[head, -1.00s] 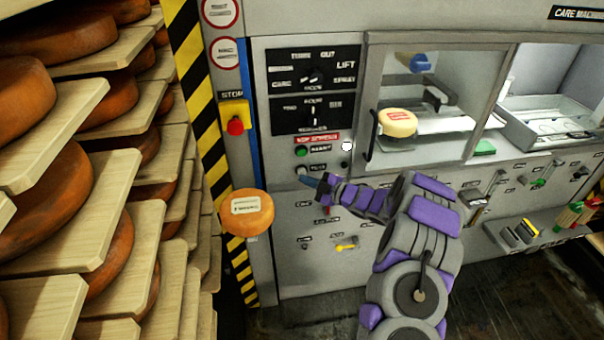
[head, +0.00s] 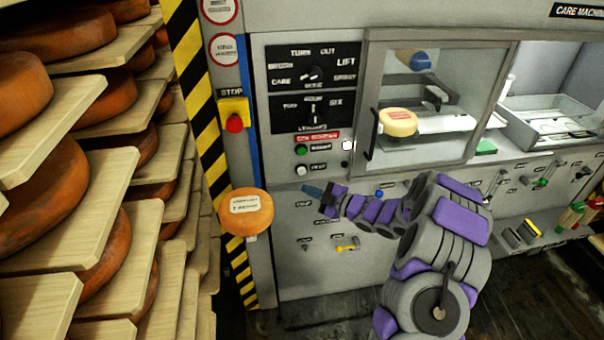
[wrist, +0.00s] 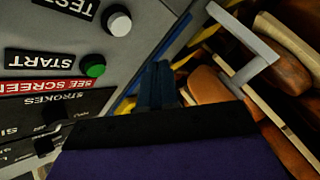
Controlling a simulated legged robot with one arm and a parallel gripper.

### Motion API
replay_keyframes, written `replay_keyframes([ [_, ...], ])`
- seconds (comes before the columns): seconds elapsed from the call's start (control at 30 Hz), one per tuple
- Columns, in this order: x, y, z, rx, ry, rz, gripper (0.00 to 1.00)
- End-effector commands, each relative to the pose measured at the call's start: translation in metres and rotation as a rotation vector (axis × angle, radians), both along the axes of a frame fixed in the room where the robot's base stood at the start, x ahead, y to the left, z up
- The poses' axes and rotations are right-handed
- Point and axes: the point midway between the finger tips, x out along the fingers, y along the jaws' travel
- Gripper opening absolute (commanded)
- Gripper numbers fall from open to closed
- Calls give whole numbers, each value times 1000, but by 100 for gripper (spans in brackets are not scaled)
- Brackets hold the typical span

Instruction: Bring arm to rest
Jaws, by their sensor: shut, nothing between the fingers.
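My gripper (head: 312,190) is in front of the grey machine's front panel (head: 290,225) in the head view, below the green and white buttons. Its blue fingers are shut and hold nothing. In the wrist view the shut fingers (wrist: 157,85) point away from the camera, with the panel at left and the cheese shelves at right. My arm is bent, with its purple and grey links at the lower right of the head view. An orange cheese wheel (head: 246,212) with a white label is left of the gripper, apart from it.
Wooden shelves with cheese wheels (head: 60,200) fill the left side. A red stop button (head: 234,124) is on the striped post. A pale cheese (head: 398,122) sits behind the machine's window. Levers and brushes (head: 570,215) are at the right. Dark floor shows below.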

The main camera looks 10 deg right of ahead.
Motion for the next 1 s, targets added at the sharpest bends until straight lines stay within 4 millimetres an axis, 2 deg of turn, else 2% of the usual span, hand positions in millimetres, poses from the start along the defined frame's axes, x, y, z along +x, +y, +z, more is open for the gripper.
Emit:
replay_keyframes([
  [0.67, 1, 0, 2, -3, 4, -5, 0],
  [0.77, 7, -1, 7, -26, 27, -37, 0],
  [1.0, 23, -15, 42, -120, 188, -247, 0],
])
